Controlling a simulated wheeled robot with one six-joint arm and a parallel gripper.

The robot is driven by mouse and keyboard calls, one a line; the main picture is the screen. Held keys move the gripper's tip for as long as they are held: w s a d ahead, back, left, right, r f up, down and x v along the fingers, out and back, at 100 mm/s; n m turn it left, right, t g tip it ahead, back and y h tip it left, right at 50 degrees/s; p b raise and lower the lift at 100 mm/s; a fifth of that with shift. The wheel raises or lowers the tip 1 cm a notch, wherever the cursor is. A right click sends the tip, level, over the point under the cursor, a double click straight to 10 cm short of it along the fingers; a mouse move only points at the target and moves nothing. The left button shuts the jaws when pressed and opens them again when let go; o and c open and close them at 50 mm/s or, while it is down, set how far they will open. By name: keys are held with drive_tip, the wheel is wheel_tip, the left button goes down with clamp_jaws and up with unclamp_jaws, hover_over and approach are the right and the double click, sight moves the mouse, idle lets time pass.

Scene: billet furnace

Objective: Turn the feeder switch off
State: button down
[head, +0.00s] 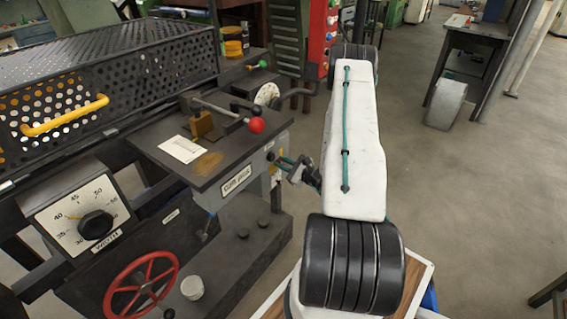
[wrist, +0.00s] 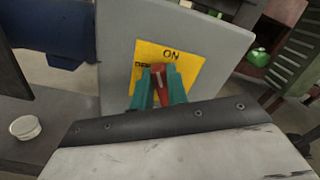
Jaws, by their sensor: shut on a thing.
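The feeder switch is a red handle (wrist: 161,74) on a yellow plate (wrist: 183,62) in the wrist view. The plate sits on the face of a grey box (wrist: 118,38). "ON" is printed above the handle, and a second label at its left is partly hidden. The handle's visible end points up, near "ON". My gripper (wrist: 160,80) has teal fingers, one on each side of the handle, shut on it. In the head view my gripper (head: 300,168) is at the right side of the machine, and the handle is hidden there.
A machine table (head: 215,165) carries a red-knobbed lever (head: 256,125). A dial (head: 95,223), a red handwheel (head: 141,286) and a perforated guard with a yellow handle (head: 65,116) are at the left. Open floor lies at the right.

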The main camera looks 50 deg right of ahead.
drive_tip(key=n, duration=0.4)
drive_tip(key=f+n, duration=0.1)
drive_tip(key=n, duration=0.3)
drive_tip(key=a+n, duration=0.1)
drive_tip(key=n, duration=0.3)
drive_tip(key=shift+s+f, duration=0.1)
drive_tip(key=shift+f, duration=0.3)
idle(0.3)
drive_tip(key=c, duration=1.4)
unclamp_jaws()
drive_tip(key=shift+s, duration=0.1)
drive_tip(key=s, duration=0.7)
drive_tip(key=shift+s+d, duration=0.3)
